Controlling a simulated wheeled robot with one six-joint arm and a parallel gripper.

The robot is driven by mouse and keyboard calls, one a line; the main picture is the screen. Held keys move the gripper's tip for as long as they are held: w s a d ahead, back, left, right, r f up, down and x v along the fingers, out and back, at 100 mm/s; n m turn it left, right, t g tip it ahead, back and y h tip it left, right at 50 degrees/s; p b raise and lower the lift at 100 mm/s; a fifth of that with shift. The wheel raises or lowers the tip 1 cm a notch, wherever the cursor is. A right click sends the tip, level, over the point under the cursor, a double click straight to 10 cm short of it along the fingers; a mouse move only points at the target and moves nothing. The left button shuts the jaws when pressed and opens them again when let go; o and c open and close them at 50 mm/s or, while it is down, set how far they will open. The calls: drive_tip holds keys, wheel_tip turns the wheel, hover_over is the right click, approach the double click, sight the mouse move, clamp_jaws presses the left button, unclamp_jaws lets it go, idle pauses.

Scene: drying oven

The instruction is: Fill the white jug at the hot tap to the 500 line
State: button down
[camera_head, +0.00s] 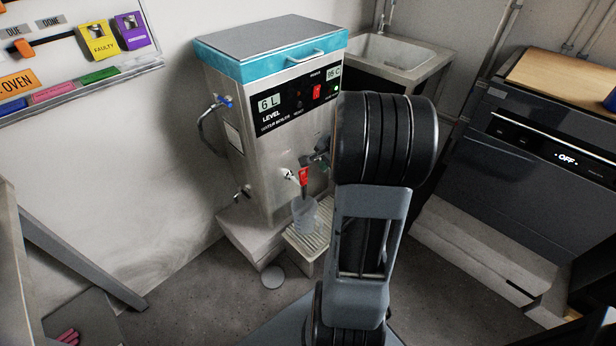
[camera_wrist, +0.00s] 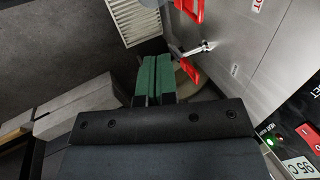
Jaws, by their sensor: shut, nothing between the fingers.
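A translucent whitish jug (camera_head: 304,213) stands on the drip tray (camera_head: 322,238) of the steel water boiler (camera_head: 235,100), under the left tap with a red handle (camera_head: 304,176). The jug's level marks and any water in it are too small to make out. My gripper (camera_wrist: 155,78) has green fingers closed together with nothing between them. In the wrist view it is beside a tap with a red lever (camera_wrist: 187,73). Another red handle (camera_wrist: 190,8) is at the top edge, by a partly cut-off "HOT" label. In the head view my arm hides most of the gripper.
The boiler panel shows 6 L and 95 C. A sink (camera_head: 385,52) stands behind the boiler. A dark oven (camera_head: 540,150) reading OFF is on the right. A pale disc (camera_head: 272,277) lies on the floor before the boiler. A tag board (camera_head: 75,60) hangs on the left wall.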

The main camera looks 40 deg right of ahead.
idle(0.3)
drive_tip(key=b, duration=0.4)
approach(304, 179)
wheel_tip(304, 179, down, 4)
drive_tip(key=s, duration=0.3)
drive_tip(key=shift+w+a+f, duration=0.1)
drive_tip(key=shift+w+f, duration=0.05)
drive_tip(key=shift+w, duration=1)
drive_tip(key=shift+w+a+f, duration=0.1)
drive_tip(key=shift+w+f, duration=0.1)
drive_tip(key=shift+w, duration=0.95)
drive_tip(key=shift+r, duration=0.15)
drive_tip(key=shift+w+d+r+p, duration=0.1)
drive_tip(key=shift+r+p, duration=0.05)
drive_tip(key=shift+p, duration=0.65)
drive_tip(key=shift+w+g+p, duration=0.1)
drive_tip(key=shift+g+p, duration=0.2)
drive_tip(key=shift+p, duration=0.15)
